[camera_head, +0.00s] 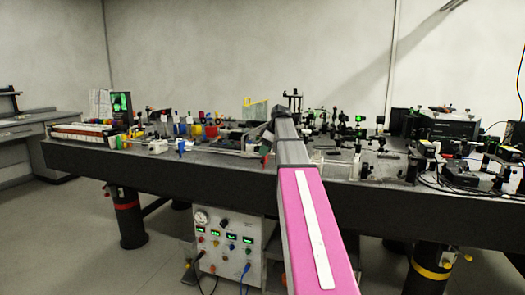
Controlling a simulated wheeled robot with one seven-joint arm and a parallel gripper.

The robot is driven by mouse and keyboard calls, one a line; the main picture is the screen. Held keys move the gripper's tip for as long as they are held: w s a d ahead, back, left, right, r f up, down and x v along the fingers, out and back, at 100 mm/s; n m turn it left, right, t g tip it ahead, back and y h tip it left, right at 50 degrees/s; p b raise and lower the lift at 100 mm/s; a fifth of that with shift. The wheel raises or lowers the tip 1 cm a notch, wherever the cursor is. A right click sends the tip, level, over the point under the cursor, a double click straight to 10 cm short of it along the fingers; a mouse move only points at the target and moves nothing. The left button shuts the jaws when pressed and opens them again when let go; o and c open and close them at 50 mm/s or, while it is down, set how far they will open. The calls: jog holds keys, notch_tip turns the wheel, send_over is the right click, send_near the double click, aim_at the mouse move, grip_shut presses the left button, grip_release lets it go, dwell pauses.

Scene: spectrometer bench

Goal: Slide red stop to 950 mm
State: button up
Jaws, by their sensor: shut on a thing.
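My arm reaches forward over the bench, and its far end bends down to the left. My gripper (258,146) is small and dark there, low over the bench top, partly merged with the wrist. A small red piece, which looks like the red stop (265,160), shows right below it near the bench's front edge. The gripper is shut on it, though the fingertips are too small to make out. A pale grey rail-like strip (225,152) runs left from there. No scale marks can be read, and my arm hides what lies directly behind it.
The dark bench (220,180) is crowded. Coloured parts (195,130) stand to the left, and black optic mounts (345,130) to the right. A dark instrument box (445,125) stands at the far right. A control panel with lit displays (228,240) stands under the bench.

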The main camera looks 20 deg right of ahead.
jog(key=o, duration=1.3)
jog(key=v, duration=1.1)
